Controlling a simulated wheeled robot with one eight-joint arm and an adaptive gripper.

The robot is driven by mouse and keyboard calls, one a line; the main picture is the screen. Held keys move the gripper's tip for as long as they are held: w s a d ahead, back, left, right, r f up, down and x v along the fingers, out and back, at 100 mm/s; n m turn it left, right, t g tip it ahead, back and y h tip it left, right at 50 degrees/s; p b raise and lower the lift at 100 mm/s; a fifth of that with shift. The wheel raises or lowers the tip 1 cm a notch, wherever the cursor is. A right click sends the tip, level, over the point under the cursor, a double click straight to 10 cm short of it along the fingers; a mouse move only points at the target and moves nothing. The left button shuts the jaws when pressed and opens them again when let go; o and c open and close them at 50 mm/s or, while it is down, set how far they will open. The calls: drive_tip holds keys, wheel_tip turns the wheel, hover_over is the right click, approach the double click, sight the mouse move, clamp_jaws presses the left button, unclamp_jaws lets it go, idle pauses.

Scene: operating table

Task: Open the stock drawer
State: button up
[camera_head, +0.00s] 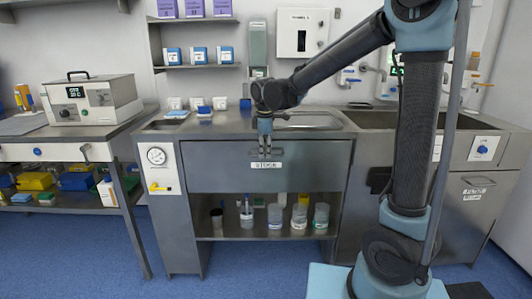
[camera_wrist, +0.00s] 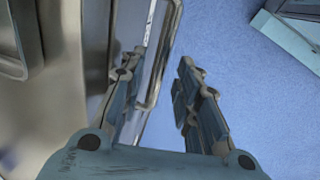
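The stock drawer (camera_head: 310,175) is a wide grey metal front under the counter in the head view, with a white "STOCK" label (camera_head: 266,165). It looks shut, level with the cabinet face. My gripper (camera_head: 265,150) points down at the upper middle of the drawer front, at the handle, which it mostly hides there. In the wrist view my gripper (camera_wrist: 163,57) has its two fingers apart. A metal handle bar (camera_wrist: 172,25) runs between them, nearer the left finger. I cannot tell whether a finger touches it.
A shelf below the drawer holds several jars (camera_head: 275,216). A pressure gauge (camera_head: 157,156) is left of the drawer. A sink (camera_head: 380,119) is at right. Small boxes (camera_head: 204,112) stand on the counter. The blue floor (camera_head: 230,270) in front of the drawer is clear.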

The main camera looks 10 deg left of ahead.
drive_tip(key=shift+w+f, duration=0.1)
drive_tip(key=shift+f, duration=0.3)
clamp_jaws()
